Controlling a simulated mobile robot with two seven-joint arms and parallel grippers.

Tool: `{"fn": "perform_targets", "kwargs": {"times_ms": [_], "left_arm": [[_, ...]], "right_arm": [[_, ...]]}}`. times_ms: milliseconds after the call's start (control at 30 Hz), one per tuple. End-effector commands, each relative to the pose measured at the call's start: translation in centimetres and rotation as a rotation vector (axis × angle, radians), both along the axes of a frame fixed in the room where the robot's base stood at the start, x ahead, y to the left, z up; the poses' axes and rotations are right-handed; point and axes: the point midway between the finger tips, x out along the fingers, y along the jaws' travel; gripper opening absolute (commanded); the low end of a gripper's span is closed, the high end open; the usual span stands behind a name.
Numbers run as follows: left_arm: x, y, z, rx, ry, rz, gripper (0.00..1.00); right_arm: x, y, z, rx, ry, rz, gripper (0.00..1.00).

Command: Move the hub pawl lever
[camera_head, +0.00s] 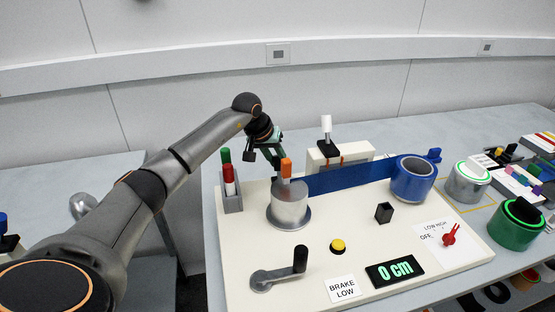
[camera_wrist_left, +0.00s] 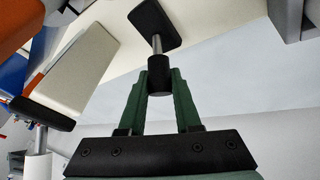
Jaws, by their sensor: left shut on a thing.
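The hub (camera_head: 289,205) is a grey metal cylinder on the cream board, with a blue band running from it to the right. My left gripper (camera_head: 278,162), with green fingers, is just behind and above the hub. In the left wrist view the gripper (camera_wrist_left: 158,78) is shut on the black knob (camera_wrist_left: 157,72) of a lever with a thin metal rod and a black plate (camera_wrist_left: 155,24). This appears to be the hub pawl lever. In the head view it is mostly hidden behind the hub and an orange piece (camera_head: 286,168). My right gripper is not in view.
A white box (camera_head: 352,154) with a white-knobbed lever (camera_head: 326,125) stands behind the blue band. A marker holder (camera_head: 232,204) is close left of the hub. A crank (camera_head: 279,275), yellow button (camera_head: 338,246) and display reading 0 cm (camera_head: 390,271) sit in front.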

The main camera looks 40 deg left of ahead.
Motion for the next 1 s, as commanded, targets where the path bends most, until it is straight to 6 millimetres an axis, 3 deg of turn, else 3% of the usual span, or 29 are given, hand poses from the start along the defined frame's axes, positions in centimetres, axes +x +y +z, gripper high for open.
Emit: {"fn": "perform_targets", "kwargs": {"times_ms": [533,967,1000], "left_arm": [[-0.9,-1.0,0.6,0.176,-0.142,0.002,0.0],[-1.0,-1.2,0.8,0.196,-0.162,0.003,0.0],[-1.0,-1.2,0.8,0.196,-0.162,0.003,0.35]], "right_arm": [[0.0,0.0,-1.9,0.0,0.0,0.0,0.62],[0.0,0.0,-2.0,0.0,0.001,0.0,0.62],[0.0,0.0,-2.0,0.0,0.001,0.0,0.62]]}}
